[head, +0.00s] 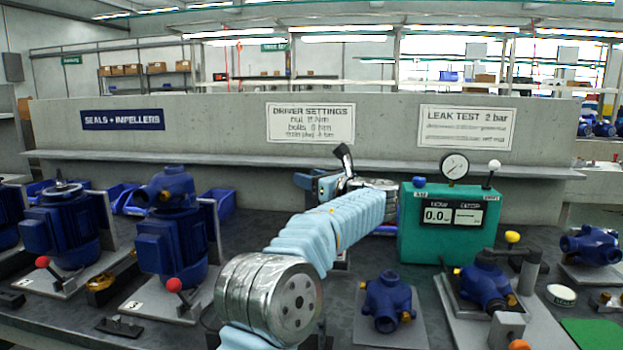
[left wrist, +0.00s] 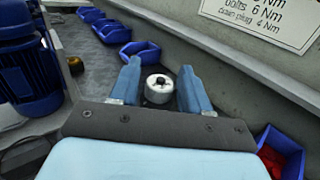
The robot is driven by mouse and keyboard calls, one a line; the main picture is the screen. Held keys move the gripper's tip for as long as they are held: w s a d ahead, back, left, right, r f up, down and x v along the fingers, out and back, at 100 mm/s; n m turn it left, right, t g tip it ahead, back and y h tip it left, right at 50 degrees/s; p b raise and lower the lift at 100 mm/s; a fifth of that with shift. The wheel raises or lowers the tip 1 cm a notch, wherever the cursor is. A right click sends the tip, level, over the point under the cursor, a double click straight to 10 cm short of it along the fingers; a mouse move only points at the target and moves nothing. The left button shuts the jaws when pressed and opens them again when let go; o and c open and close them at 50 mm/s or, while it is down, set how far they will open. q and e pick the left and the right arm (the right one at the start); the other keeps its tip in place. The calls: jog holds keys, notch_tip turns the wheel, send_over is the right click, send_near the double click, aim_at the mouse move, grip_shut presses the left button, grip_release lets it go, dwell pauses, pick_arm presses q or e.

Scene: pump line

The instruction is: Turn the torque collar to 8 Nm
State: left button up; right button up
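A small white round piece with a dark centre (left wrist: 158,88) shows between my fingers in the left wrist view; it may be the driver's torque collar, but I cannot read a scale on it. My left gripper (head: 310,184) is at the back of the bench. In the left wrist view its two blue fingers (left wrist: 160,70) stand apart on either side of the white piece, with narrow gaps showing. Contact cannot be made out. In the head view the piece is not clearly visible. My right gripper is out of view.
A driver settings sign (head: 311,122) hangs on the back wall. A green leak tester (head: 447,235) stands right of my left arm. Blue pumps (head: 170,230) stand on the left, and a blue housing (head: 388,300) in front. Blue bins (left wrist: 140,54) line the wall.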

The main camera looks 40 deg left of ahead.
pick_arm(q)
jog(key=shift+o, duration=0.3)
jog(key=s+d, duration=0.1)
jog(key=d, duration=1.2)
jog(key=shift+s+d+b, duration=0.35)
jog(key=shift+s+b, duration=0.05)
